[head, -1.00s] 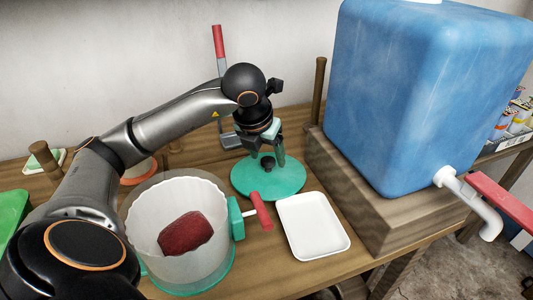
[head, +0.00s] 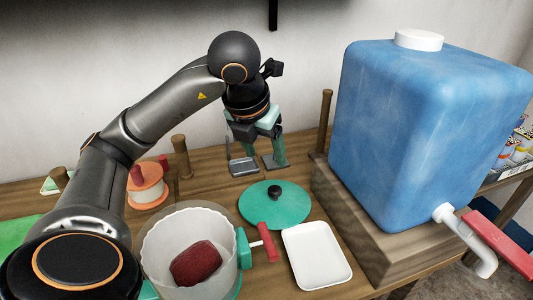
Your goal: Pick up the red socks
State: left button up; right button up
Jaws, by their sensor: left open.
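The red socks (head: 196,263) are a dark red rolled bundle lying inside a white round tub (head: 165,238) with a clear outer wall, at the lower left in the head view. My left gripper (head: 259,166) is open and empty, pointing down above the back of the table. It is behind the tub and to its right, well apart from the socks. The right gripper is not in view.
A green lid (head: 290,205) with a dark knob lies right of the tub. A red-handled crank (head: 266,240) sticks out from the tub towards a white tray (head: 318,262). A blue water tank (head: 425,130) stands on a wooden block at right. An orange-and-white spool (head: 146,187) stands behind the tub.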

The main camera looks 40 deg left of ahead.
aim_at(198, 262)
jog(key=k+l, duration=0.35)
jog(key=l, duration=0.15)
jog(key=k+l, duration=0.4)
jog(key=l, duration=0.1)
